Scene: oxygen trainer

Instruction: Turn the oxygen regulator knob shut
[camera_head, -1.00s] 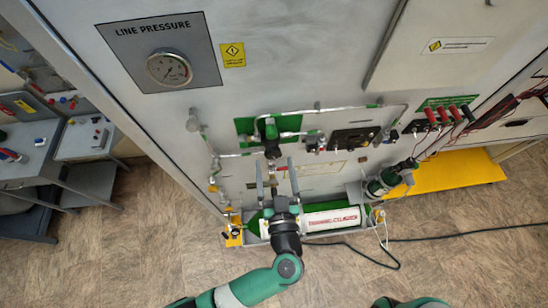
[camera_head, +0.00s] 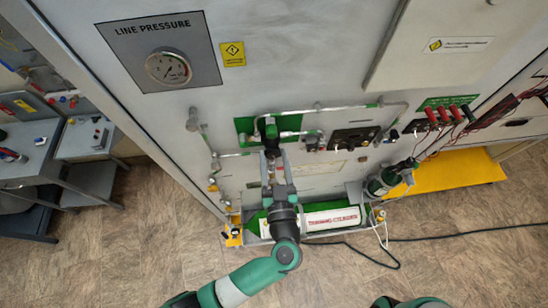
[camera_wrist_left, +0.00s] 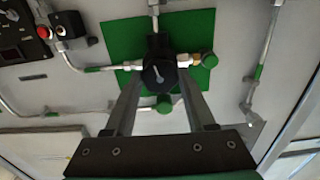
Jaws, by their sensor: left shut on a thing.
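The oxygen regulator (camera_head: 268,130) is a black body on a green plate on the cabinet front, in the head view. Its round black knob (camera_wrist_left: 159,73) has a pale pointer line and faces the left wrist camera. My left gripper (camera_head: 273,153) reaches up to the regulator from below. In the left wrist view its two grey fingers (camera_wrist_left: 160,82) stand on either side of the knob, shut on it. The fingers and wrist hide part of the knob in the head view. My right gripper is out of view.
Metal pipes (camera_head: 345,107) run around the regulator. A white and green cylinder (camera_head: 332,219) lies in a tray below, behind my left wrist. A line pressure gauge (camera_head: 168,67) is at upper left. A yellow step (camera_head: 455,172) stands at right.

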